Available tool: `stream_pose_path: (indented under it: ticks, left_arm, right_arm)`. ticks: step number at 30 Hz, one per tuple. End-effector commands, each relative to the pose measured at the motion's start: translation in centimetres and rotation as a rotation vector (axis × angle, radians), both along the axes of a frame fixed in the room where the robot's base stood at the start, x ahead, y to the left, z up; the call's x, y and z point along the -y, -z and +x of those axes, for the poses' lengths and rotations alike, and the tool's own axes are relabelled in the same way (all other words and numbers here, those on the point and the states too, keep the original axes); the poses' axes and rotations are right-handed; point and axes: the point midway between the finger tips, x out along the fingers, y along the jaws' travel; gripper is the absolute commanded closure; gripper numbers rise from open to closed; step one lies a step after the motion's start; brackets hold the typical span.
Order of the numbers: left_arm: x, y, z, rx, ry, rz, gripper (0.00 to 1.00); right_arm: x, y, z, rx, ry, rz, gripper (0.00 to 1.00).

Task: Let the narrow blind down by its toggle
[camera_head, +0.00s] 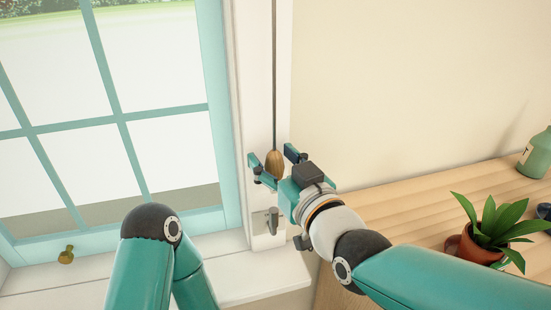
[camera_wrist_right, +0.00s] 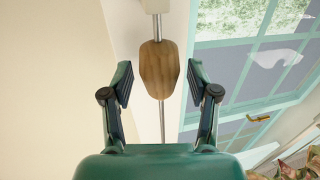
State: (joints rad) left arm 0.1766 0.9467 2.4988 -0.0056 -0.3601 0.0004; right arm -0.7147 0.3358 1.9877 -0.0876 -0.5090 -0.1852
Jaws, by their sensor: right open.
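A brown wooden toggle (camera_head: 274,163) hangs on a thin cord along the white window frame, right of the teal window. My right gripper (camera_head: 271,158) is open with its fingers on either side of the toggle. The narrow blind itself is not clearly visible. My left arm shows at the bottom of the head view, but its gripper is out of sight.
A metal cleat (camera_head: 272,220) is on the frame below the toggle. A brass window handle (camera_head: 66,255) is at lower left. A wooden surface on the right holds a potted plant (camera_head: 487,234) and a green bottle (camera_head: 537,154). The wall above is bare.

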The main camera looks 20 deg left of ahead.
Motion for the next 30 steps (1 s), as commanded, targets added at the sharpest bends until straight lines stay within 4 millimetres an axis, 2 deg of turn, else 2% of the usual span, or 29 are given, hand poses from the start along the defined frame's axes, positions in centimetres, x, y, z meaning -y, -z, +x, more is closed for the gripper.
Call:
stream_pose_path:
  ticks: [7,15,18,26,30]
  left_arm:
    - [0.0,0.0,0.0,0.0,0.0,0.0,1.0]
    - [0.0,0.0,0.0,0.0,0.0,0.0,1.0]
    - [0.0,0.0,0.0,0.0,0.0,0.0,1.0]
    - [0.0,-0.04,0.0,0.0,0.0,0.0,1.0]
    - [0.0,-0.48,0.0,0.0,0.0,0.0,1.0]
  right_arm:
    - [-0.01,0.02,0.03,-0.001,0.0,-0.001,0.42]
    - [0.03,0.03,0.03,-0.001,0.001,-0.001,0.87]
    - [0.04,0.03,0.02,-0.001,0.001,-0.001,1.0]
    - [0.16,-0.05,0.02,-0.001,0.001,-0.001,1.0]
    - [0.4,-0.85,0.14,-0.001,0.008,0.001,1.0]
